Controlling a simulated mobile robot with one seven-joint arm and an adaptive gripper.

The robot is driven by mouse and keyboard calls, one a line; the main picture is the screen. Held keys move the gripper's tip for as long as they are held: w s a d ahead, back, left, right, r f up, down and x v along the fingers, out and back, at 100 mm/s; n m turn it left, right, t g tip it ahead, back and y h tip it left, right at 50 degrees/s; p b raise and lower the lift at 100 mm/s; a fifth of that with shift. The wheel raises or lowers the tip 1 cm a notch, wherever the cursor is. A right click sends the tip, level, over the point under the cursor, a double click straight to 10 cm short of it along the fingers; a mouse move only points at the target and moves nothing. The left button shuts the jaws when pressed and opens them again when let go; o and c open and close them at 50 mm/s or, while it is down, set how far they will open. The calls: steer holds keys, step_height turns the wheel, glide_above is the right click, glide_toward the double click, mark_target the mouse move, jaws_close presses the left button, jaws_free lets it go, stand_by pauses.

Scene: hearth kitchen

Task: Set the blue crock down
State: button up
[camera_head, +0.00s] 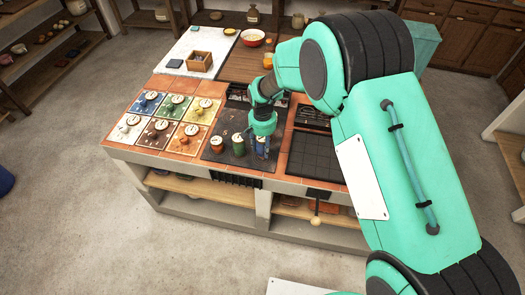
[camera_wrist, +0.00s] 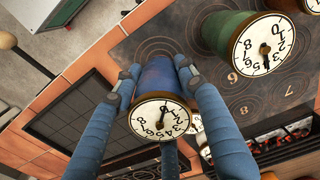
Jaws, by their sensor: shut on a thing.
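The blue crock (camera_wrist: 158,80) has a white numbered dial with a single hand on its lid. My gripper (camera_wrist: 158,68) is shut on it, one blue finger on each side. In the head view my gripper (camera_head: 263,140) holds it over the right part of the dark ringed hob plate (camera_head: 228,161), and my fingers hide most of it. I cannot tell whether its base touches the plate. A green crock (camera_head: 239,146) and a red crock (camera_head: 216,144) stand to its left on the plate. The green crock (camera_wrist: 222,32) also shows close by in the wrist view.
A black gridded panel (camera_head: 318,159) lies to the right of the hob plate. Coloured tiles with dial-topped pots cover the counter's left, including a yellow tile (camera_head: 203,109). A wooden box (camera_head: 199,61) and a red-rimmed bowl (camera_head: 252,38) stand at the back.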

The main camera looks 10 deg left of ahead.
steer(key=shift+f, duration=1.15)
steer(key=shift+f, duration=0.15)
steer(key=o, duration=1.5)
step_height(320, 180, up, 12)
steer(key=shift+r+p, duration=0.15)
steer(key=shift+p, duration=0.75)
